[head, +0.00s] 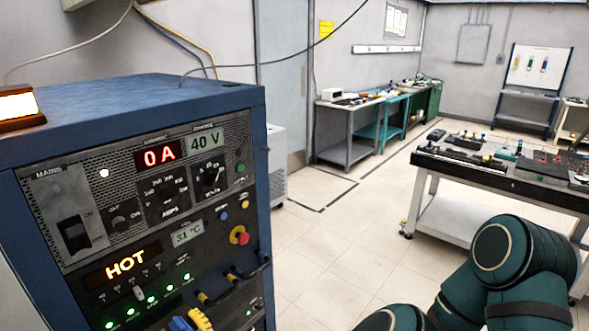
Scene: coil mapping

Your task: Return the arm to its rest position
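Teal links of my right arm (525,265) show at the bottom right, folded in front of the workbench. The gripper of this arm is outside the picture. My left arm and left gripper are not in view. A blue power cabinet (150,90) fills the left side. Its front panel shows "0 A" (160,156), "40 V" (205,141), "31 C" (187,233) and a lit "HOT" sign (127,262). A row of green lights (152,299) glows below it.
A wheeled workbench (500,180) with tools stands at the right, behind my arm links. Benches (350,130) line the back wall, and a whiteboard rack (535,75) stands at the back right. Tiled floor (350,225) is clear between cabinet and workbench. Cables hang above the cabinet.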

